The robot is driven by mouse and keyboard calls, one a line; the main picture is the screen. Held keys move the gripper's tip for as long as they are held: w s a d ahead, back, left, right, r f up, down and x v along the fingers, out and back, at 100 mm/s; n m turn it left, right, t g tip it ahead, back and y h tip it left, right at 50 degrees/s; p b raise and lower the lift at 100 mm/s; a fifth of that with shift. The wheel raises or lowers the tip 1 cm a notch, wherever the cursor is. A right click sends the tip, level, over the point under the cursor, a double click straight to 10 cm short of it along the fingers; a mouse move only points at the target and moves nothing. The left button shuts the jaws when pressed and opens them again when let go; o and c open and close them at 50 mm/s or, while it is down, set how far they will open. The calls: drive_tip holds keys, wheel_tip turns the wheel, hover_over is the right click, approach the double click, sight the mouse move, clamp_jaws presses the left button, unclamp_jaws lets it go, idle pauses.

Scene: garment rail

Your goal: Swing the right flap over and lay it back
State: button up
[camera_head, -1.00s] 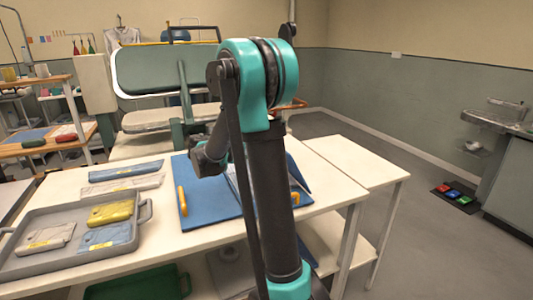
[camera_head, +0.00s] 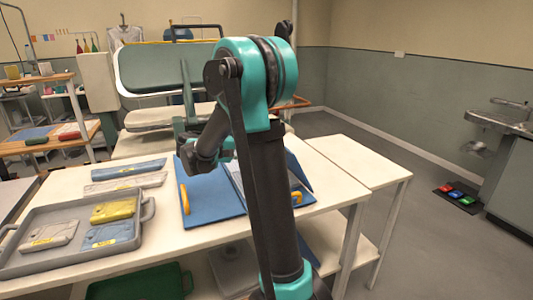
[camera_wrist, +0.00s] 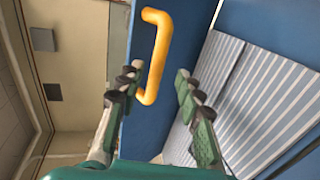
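The blue folding board (camera_head: 204,207) lies on the white table, with a yellow handle (camera_head: 185,198) on its left panel. Its right flap (camera_head: 299,172) stands raised at a slant, partly hidden behind my arm. A second yellow handle (camera_head: 297,197) shows just right of my arm. In the wrist view, a yellow handle (camera_wrist: 158,50) stands on a blue panel (camera_wrist: 187,38), and grey striped cloth (camera_wrist: 255,95) lies to the right. My gripper (camera_wrist: 157,82) is open, its fingers apart on either side of the handle's near end; contact cannot be told. My arm hides the gripper in the head view.
A grey tray (camera_head: 28,270) with folded garments stands left on the table (camera_head: 165,240). Folded blue (camera_head: 128,169) and pale (camera_head: 125,184) cloths lie behind it. A pressing machine (camera_head: 165,75) stands behind. The side table (camera_head: 355,158) at right is clear.

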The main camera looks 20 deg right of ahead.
drive_tip(key=v, duration=0.7)
drive_tip(key=shift+a, duration=0.35)
idle(0.6)
